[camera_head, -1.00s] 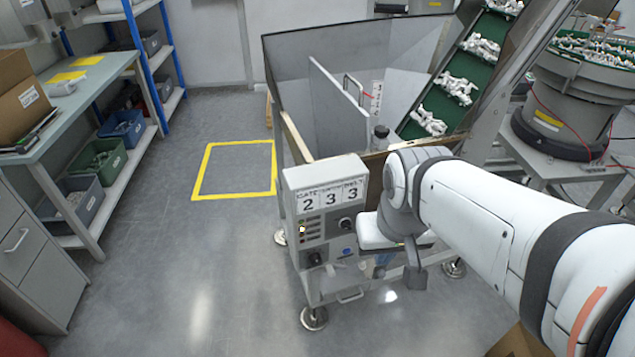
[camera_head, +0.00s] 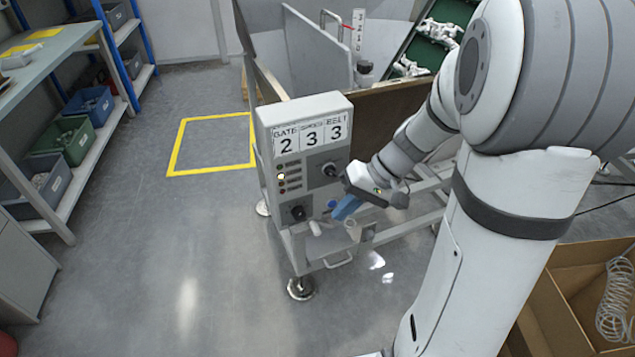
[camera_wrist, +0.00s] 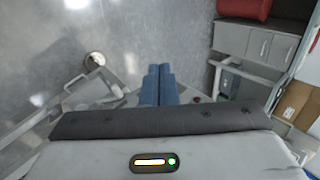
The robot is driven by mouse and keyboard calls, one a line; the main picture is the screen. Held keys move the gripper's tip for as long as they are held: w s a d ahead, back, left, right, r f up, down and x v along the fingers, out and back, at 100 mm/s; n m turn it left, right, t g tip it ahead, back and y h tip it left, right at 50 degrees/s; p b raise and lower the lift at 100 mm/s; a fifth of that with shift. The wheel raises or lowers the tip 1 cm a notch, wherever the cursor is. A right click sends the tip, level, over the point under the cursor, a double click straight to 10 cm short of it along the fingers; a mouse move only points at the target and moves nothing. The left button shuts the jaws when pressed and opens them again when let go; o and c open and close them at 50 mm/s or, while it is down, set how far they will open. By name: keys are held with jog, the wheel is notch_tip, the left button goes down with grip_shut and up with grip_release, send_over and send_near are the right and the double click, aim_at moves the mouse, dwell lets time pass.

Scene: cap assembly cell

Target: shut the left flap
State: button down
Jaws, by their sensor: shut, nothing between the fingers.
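The grey hopper machine stands mid-view, with a control box (camera_head: 305,155) reading 2, 3, 3 on its front. A metal plate with a loop handle (camera_head: 312,50) stands inside the hopper. A low front panel with a bar handle (camera_head: 338,262) sits beneath the control box; a similar handled frame shows in the wrist view (camera_wrist: 88,92). No part is marked as the left flap, so I cannot tell which it is. My gripper (camera_head: 345,208) has its blue fingers together, empty, near the box's lower right; they also show in the wrist view (camera_wrist: 158,84). Contact is unclear. My arm hides the machine's right side.
An open cardboard box (camera_head: 560,290) with a wire coil (camera_head: 615,300) inside is at the lower right. A shelf bench with bins (camera_head: 65,140) stands left. The floor between, around the yellow-taped square (camera_head: 212,145), is clear. A machine foot (camera_head: 301,288) stands in front.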

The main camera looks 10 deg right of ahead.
jog(key=w+d+f+m+t+y+b, duration=0.1)
jog(key=w+d+f+t+b, duration=0.3)
jog(key=f, duration=0.7)
jog(key=w+d+f+m+t+y+b, duration=0.2)
jog(key=w+d+f+b, duration=0.4)
jog(key=f, duration=0.6)
jog(key=w+d+t+y, duration=0.1)
jog(key=w+d+t, duration=0.1)
jog(key=shift+w+d+y, duration=0.3)
jog(key=shift+w+d, duration=0.05)
jog(key=shift+d, duration=0.05)
jog(key=shift+a+f, duration=0.1)
jog(key=shift+f, duration=0.05)
jog(key=b, duration=0.2)
send_near(317, 224)
jog(key=w+a, duration=0.1)
jog(key=w, duration=0.2)
jog(key=shift+s+a+f+b, duration=0.15)
jog(key=shift+a+f+b, duration=0.15)
jog(key=shift+a, duration=0.3)
jog(key=shift+s+a+f+b, duration=0.15)
jog(key=shift+a+f, duration=0.25)
jog(key=shift+a, duration=0.2)
jog(key=shift+s+a+f, duration=0.15)
jog(key=shift+a, duration=0.35)
